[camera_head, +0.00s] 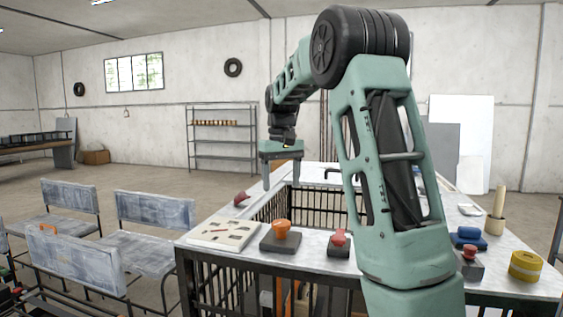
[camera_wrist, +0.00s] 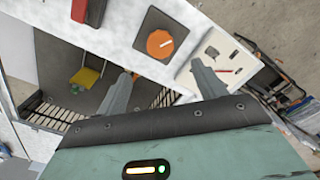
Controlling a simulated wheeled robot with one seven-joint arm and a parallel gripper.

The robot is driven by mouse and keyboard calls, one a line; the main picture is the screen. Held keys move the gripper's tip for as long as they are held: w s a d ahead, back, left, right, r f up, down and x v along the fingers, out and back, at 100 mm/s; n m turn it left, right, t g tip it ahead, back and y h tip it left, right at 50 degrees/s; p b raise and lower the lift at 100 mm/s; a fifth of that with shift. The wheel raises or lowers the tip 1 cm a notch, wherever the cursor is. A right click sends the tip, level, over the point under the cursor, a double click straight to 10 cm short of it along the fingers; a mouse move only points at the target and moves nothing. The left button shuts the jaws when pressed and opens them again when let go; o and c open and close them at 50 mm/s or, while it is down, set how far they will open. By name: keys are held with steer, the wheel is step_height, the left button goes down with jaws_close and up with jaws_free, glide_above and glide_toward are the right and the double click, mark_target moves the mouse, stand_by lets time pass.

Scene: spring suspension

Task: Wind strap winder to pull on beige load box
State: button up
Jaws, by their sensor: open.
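An orange knob (camera_head: 281,229) stands on a dark square base on the near left part of the white table. It also shows at the top middle of the wrist view (camera_wrist: 160,43). It may be the strap winder, but I cannot confirm that. My gripper (camera_head: 281,183) is open and empty, above the barred opening in the table and behind the knob. In the wrist view my two fingers (camera_wrist: 162,70) point toward the knob with a gap between them, apart from it. I cannot pick out a beige load box for certain in either view.
A beige board (camera_head: 222,233) with small pieces lies left of the knob. A red knob (camera_head: 339,238) stands to its right. A yellow roll (camera_head: 525,265) and a blue item (camera_head: 468,237) are at the right. A yellow piece (camera_wrist: 88,82) lies down in the barred opening.

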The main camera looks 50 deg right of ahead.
step_height(320, 180, up, 6)
steer(key=r, duration=0.1)
glide_above(281, 222)
steer(key=shift+s+f, duration=0.1)
steer(key=shift+f, duration=0.15)
stand_by(1.4)
step_height(281, 222, down, 18)
steer(key=n+p, duration=0.1)
steer(key=n, duration=0.2)
steer(key=n+p, duration=0.1)
steer(key=n, duration=0.2)
steer(key=n+p, duration=0.2)
steer(key=n, duration=0.2)
steer(key=shift+r, duration=0.25)
steer(key=c, duration=1)
